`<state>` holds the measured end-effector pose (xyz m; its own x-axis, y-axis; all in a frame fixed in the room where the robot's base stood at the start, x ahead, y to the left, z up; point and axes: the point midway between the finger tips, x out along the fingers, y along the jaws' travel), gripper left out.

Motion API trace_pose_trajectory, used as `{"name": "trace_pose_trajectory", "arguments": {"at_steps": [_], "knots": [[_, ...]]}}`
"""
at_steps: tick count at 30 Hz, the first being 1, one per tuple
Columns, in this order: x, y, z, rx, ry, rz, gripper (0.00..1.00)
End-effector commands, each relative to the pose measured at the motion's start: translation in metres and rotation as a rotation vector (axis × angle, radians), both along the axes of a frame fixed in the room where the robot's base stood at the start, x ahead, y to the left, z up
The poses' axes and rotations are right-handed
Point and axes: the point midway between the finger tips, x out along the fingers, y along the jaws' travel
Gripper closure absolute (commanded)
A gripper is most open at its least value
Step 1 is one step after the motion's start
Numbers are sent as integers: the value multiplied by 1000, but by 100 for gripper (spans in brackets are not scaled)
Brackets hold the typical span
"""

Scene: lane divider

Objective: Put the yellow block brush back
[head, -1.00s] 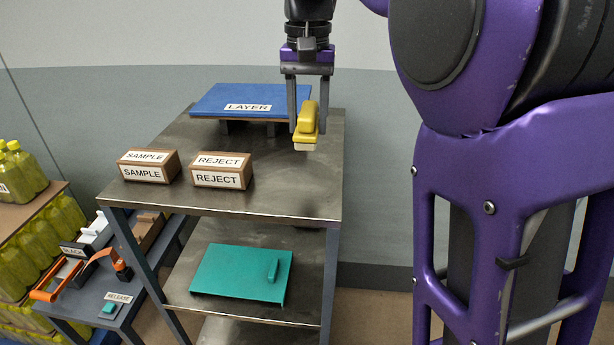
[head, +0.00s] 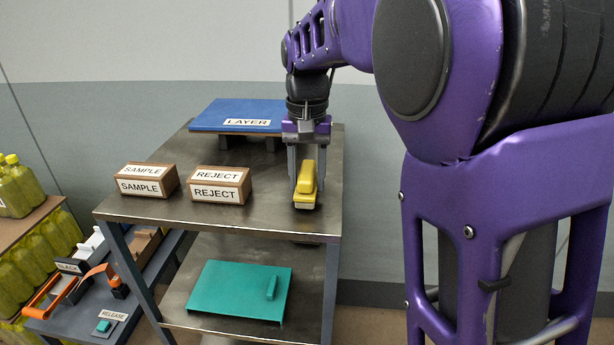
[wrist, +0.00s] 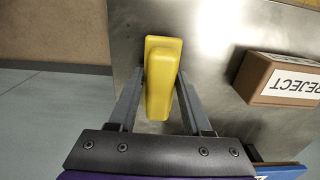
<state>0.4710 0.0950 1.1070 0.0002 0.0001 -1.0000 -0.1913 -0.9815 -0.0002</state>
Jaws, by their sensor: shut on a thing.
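The yellow block brush (head: 306,187) is at the front right of the metal cart's top shelf (head: 270,218). It is upright with its yellow handle on top, at or very close to the shelf surface; I cannot tell whether it touches. My gripper (head: 306,180) points down and is shut on the brush, one finger on each side. The wrist view also shows the yellow brush (wrist: 161,80) between the two fingers (wrist: 160,100), over the bare metal. The brush's underside is mostly hidden.
REJECT block (head: 220,185) and SAMPLE block (head: 147,181) stand left of the brush. The blue LAYER board (head: 238,112) lies behind. A teal panel (head: 238,290) is on the lower shelf. A lower bench with an orange-handled tool (head: 50,297) and yellow bottles (head: 22,187) are at left.

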Motion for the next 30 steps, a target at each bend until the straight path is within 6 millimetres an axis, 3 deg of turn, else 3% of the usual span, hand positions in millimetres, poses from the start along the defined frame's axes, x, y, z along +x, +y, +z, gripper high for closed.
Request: {"name": "trace_pose_trajectory", "arguments": {"at_steps": [5, 6, 10, 23, 30], "knots": [[0, 0, -6, 0, 0, -1, 100], [0, 0, -5, 0, 0, -1, 44], [0, 0, -5, 0, 0, 0, 21], [0, 0, -6, 1, -2, 1, 21], [-5, -3, 51, 3, -6, -2, 21]]}}
